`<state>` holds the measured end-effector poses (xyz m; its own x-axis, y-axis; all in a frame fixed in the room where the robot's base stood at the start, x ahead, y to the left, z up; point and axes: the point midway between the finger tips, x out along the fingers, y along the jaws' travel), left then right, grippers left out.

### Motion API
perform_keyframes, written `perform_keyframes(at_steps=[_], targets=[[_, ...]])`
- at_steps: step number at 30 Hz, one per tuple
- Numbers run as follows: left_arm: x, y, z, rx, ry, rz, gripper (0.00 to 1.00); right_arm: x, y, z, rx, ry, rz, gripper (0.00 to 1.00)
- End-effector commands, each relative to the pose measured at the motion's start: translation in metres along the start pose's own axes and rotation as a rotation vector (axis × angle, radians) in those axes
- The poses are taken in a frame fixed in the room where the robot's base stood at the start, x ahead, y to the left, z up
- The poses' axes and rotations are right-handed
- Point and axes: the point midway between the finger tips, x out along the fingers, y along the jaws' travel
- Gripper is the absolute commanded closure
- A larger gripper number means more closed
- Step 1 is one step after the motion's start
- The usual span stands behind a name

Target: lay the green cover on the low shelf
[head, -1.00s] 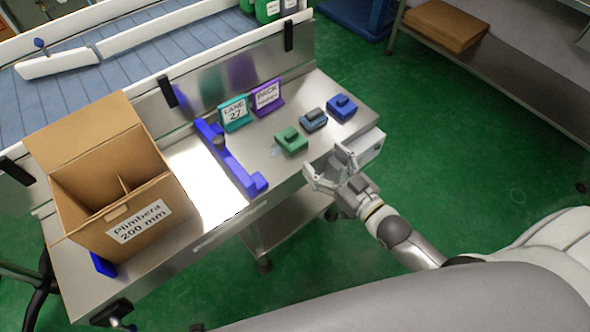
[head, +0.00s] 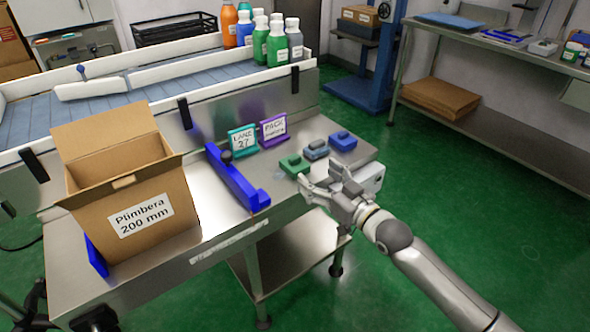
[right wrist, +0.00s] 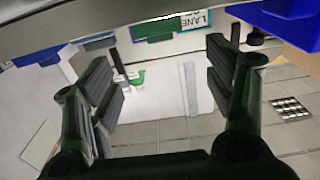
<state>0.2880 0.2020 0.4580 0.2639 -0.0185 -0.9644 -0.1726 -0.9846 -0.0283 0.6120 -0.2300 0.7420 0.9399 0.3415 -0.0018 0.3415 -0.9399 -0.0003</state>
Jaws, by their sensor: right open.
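The green cover (head: 294,164) is a small block with a raised knob, lying near the front right of the steel table (head: 225,220). My right gripper (head: 322,180) is open and empty at the table's front edge, close to the cover on its right and apart from it. In the right wrist view the green cover (right wrist: 155,30) shows at the top, above the spread fingers (right wrist: 165,85). A low shelf (head: 285,262) is under the table; another low shelf (head: 470,120) is under the right-hand bench. My left gripper is out of view.
Grey-blue (head: 316,149) and blue (head: 343,141) covers stand beside the green one. Lane (head: 243,140) and pack (head: 273,129) signs stand behind. A blue guide (head: 238,180) and open carton (head: 130,205) are left. Brown cardboard (head: 440,96) lies on the bench's low shelf.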

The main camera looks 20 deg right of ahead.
Motion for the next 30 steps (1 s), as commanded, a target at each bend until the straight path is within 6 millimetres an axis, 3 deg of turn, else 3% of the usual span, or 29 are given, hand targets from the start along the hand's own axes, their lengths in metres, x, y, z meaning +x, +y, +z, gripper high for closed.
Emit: perform_keyframes(at_steps=[4, 11, 21, 30], targets=[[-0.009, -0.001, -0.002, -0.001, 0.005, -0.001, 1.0, 0.019, 0.0, 0.0, 0.001, 0.003, 0.001, 0.25], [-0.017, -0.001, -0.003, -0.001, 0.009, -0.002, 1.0, 0.032, 0.0, 0.001, 0.001, 0.001, 0.0, 0.25], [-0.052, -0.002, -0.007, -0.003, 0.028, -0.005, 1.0, 0.072, -0.001, 0.003, 0.002, 0.002, 0.0, 0.25], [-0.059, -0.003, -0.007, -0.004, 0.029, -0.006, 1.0, 0.079, -0.001, 0.002, 0.0, 0.001, 0.0, 0.25]])
